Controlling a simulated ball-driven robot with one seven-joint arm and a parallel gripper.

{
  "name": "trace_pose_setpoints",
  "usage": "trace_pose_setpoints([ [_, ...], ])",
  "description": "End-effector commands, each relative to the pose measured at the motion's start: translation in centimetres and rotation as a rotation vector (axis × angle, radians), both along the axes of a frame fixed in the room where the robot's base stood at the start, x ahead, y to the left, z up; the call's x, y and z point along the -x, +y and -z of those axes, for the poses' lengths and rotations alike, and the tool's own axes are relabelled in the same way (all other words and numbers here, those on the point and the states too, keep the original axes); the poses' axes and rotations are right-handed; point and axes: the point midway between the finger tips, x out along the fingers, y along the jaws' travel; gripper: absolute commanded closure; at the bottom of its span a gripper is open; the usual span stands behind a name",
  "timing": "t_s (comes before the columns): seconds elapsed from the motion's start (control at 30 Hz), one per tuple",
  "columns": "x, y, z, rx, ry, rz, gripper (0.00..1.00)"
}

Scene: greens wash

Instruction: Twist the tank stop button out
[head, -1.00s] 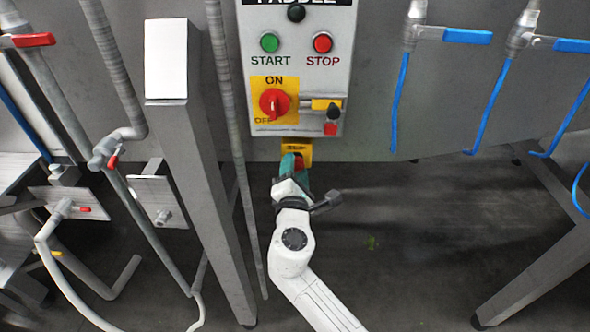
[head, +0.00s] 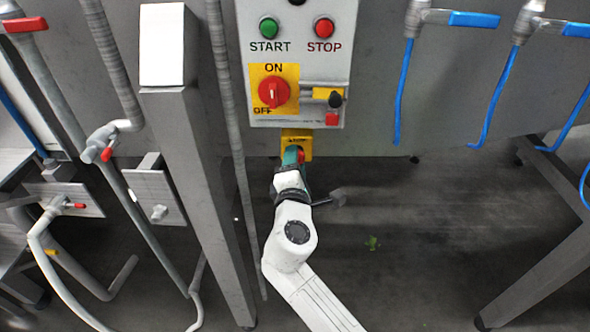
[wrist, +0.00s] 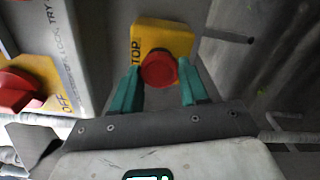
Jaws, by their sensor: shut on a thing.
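The tank stop button is a red mushroom head (wrist: 159,68) on a yellow box (wrist: 166,36) lettered STOP in the wrist view. In the head view the yellow box (head: 303,140) hangs just under the control panel, and the button is mostly hidden by my gripper (head: 292,158). In the wrist view my gripper (wrist: 160,88) has its two green fingers on either side of the red head, shut on it. The exact finger contact is hard to see.
The grey control panel (head: 296,60) above carries a red rotary switch (head: 273,92), a green START button (head: 269,28) and a red STOP button (head: 324,28). A thin vertical pipe (head: 232,110) and a steel post (head: 190,150) stand close at left. Floor at right is open.

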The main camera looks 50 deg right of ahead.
Motion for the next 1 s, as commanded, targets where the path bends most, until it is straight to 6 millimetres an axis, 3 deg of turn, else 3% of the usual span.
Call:
trace_pose_setpoints([
  [0.5,0.02,-0.02,0.27,-0.218,-0.278,0.0,0.87],
  [1.0,0.02,-0.05,0.04,-0.27,-0.342,0.002,0.87],
])
